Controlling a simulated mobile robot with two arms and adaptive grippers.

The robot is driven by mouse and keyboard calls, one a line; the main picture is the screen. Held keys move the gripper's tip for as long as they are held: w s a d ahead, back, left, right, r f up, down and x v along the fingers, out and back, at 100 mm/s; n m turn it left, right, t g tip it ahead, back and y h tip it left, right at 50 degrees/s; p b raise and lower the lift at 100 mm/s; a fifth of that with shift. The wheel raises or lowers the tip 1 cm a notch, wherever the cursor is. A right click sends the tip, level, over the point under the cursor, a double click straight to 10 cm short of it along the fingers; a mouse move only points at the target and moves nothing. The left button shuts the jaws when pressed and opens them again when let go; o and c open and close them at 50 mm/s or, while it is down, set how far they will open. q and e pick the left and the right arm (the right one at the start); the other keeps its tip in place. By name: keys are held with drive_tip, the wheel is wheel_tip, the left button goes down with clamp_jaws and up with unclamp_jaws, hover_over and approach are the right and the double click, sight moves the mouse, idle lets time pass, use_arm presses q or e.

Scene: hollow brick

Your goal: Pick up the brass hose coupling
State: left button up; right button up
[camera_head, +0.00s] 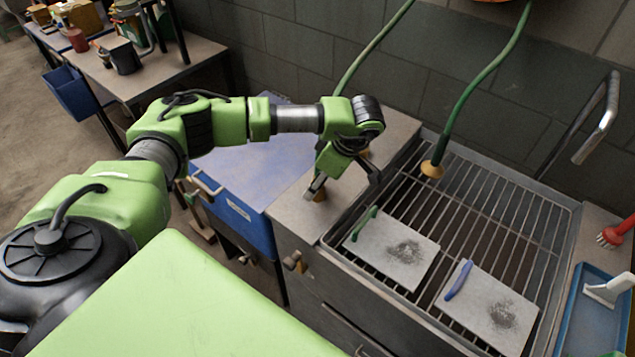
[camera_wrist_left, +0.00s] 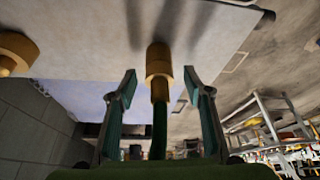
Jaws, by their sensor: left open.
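A brass hose coupling (camera_wrist_left: 158,62) on a dark green hose shows in the left wrist view, centred between my fingers and near or just beyond their tips. In the head view a small brass part (camera_head: 320,195) shows beside one fingertip, low over the grey counter, partly hidden by the finger. My left gripper (camera_head: 344,184) is open and points down over the counter; its two spread fingers also show in the left wrist view (camera_wrist_left: 160,85). No contact with the coupling is visible. My right gripper is not in view.
A second brass end (camera_wrist_left: 15,52) shows at the left of the wrist view. Another green hose with a brass end (camera_head: 432,169) hangs over the metal grate (camera_head: 500,225). Two grey plates (camera_head: 395,250) (camera_head: 490,310) lie on the grate. A blue cabinet (camera_head: 240,215) stands left of the counter.

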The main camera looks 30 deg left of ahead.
use_arm(q)
drive_tip(key=shift+f, duration=0.1)
drive_tip(key=c, duration=1.3)
drive_tip(key=shift+o, duration=0.2)
